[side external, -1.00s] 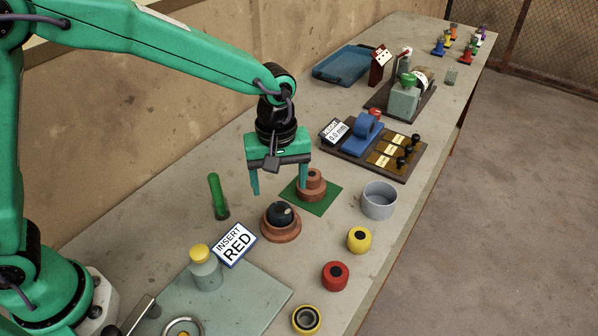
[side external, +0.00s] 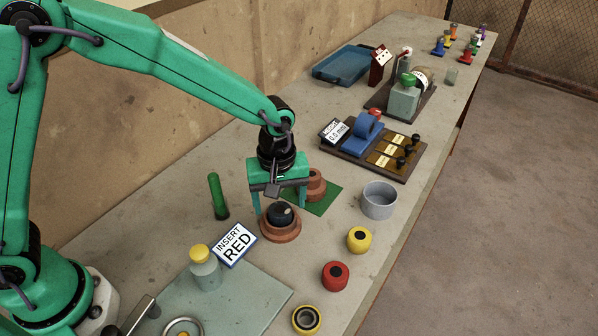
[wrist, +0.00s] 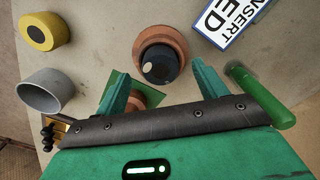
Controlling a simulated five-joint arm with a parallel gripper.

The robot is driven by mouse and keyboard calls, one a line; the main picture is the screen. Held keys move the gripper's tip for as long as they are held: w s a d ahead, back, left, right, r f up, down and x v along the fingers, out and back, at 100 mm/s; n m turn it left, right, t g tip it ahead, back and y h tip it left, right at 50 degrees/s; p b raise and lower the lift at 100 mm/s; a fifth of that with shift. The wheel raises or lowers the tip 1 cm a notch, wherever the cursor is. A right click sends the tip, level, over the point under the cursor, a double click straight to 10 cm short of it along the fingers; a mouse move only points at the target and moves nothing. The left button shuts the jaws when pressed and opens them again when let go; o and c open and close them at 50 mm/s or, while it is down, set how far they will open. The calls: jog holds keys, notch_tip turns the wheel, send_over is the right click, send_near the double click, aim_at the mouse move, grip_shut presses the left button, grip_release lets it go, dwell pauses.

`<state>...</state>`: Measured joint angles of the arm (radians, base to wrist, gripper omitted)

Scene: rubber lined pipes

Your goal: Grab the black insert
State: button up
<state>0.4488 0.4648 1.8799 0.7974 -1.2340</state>
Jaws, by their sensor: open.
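The black insert (side external: 279,213) is a dark rounded piece seated in a reddish-brown pipe fitting (side external: 281,233) on the bench. In the wrist view the insert (wrist: 159,66) shows a pale round spot on top, with the fitting's collar (wrist: 149,38) around it. My gripper (side external: 281,206) is open and empty, its two teal fingers pointing down close to the insert. In the wrist view the fingers of my gripper (wrist: 160,82) stand apart, one toward each side of the insert. I cannot tell whether they touch it or the fitting.
A second brown fitting (side external: 317,186) on a green mat (side external: 322,203) stands just behind. A green tube (side external: 218,197) stands at left, an "INSERT RED" sign (side external: 235,243) in front, and a grey cup (side external: 379,201) at right. Yellow (side external: 359,240) and red (side external: 335,276) rollers stand along the near edge.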

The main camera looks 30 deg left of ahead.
jog(key=shift+f, duration=1.05)
jog(key=shift+c, duration=0.2)
jog(key=c, duration=1)
